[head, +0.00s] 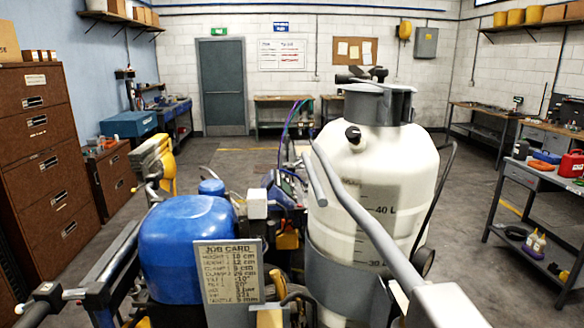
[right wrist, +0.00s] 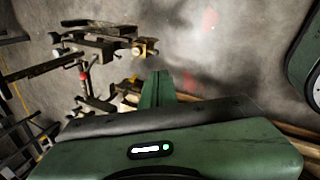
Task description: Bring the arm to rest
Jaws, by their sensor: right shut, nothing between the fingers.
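My right gripper (right wrist: 158,86) is in the right wrist view, its green fingers together and shut with nothing between them. It points over the grey concrete floor, and I see no contact with anything. The line striper fills the middle of the head view, with its white tank (head: 372,185), blue cover (head: 187,250) and job card (head: 230,272). A metal bracket assembly with a brass-coloured fitting (right wrist: 146,47) is left of the right gripper in the wrist view, apart from the fingers. I cannot make out either gripper in the head view.
Brown drawer cabinets (head: 42,150) stand at the left. A workbench (head: 540,190) with a red can (head: 571,164) stands at the right. Open floor (head: 455,215) lies between the tank and that bench. A grey door (head: 223,88) is in the back wall.

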